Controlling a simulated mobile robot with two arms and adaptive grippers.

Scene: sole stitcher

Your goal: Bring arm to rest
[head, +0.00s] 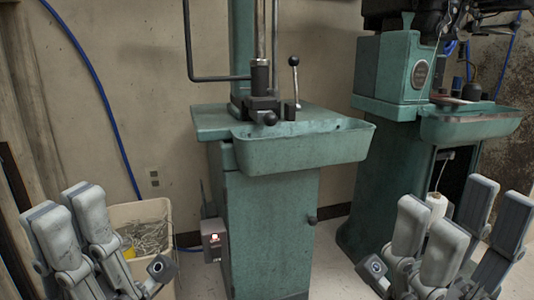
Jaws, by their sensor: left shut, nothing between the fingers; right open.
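My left gripper (70,212) is at the lower left of the head view, with its grey fingers pointing up. It is shut and holds nothing. My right gripper (462,222) is at the lower right, with its grey fingers spread apart and pointing up. It is open and empty. Both grippers are apart from the green sole stitcher (268,225), which stands between them in the background. The lower parts of both arms are cut off by the picture's bottom edge.
A bin (148,212) of metal bits stands behind my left gripper. A switch box (214,240) with a red light is on the stitcher's left side. A second green machine (385,150) stands behind my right gripper, with a white spool (436,203). Free space lies between the grippers.

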